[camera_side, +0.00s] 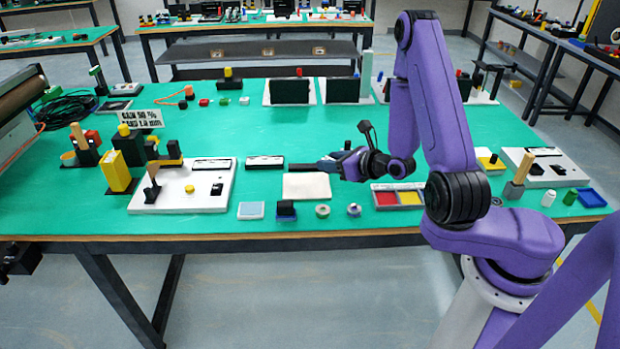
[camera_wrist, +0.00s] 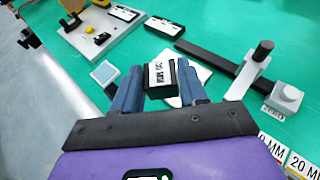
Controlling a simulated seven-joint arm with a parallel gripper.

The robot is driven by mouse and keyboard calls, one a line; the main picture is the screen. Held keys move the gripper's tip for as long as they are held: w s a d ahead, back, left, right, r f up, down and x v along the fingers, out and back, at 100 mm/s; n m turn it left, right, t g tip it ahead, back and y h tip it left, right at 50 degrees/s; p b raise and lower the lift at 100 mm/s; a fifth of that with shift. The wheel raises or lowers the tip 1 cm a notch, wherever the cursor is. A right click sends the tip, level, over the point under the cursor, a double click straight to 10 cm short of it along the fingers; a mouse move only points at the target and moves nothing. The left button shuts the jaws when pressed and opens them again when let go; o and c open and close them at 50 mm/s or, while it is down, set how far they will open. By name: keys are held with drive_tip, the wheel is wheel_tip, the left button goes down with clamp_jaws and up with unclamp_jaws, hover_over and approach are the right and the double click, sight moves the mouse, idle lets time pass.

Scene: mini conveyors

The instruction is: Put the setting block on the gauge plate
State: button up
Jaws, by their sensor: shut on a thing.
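The setting block (camera_wrist: 160,80) is a small black block with a white label reading about 20 MM. It sits between the two fingers of my gripper (camera_wrist: 160,90), which is shut on it. In the side view my gripper (camera_side: 326,163) is low over the table, just above the far right part of a pale flat plate (camera_side: 306,187), which looks like the gauge plate. In the wrist view part of this plate (camera_wrist: 203,72) shows behind and beside the block. The block hides the rest. I cannot tell whether the block touches the plate.
A long black bar with a grey-white slider (camera_wrist: 248,75) lies right of the plate in the wrist view. A light blue pad (camera_side: 251,210) and a small black block (camera_side: 286,208) are near the front edge.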

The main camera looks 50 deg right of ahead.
drive_tip(key=shift+x, duration=0.75)
drive_tip(key=x, duration=0.3)
hover_over(310, 187)
wheel_tip(310, 187, down, 6)
drive_tip(key=shift+f, duration=1.5)
drive_tip(key=shift+f, duration=0.1)
drive_tip(key=o, duration=1.1)
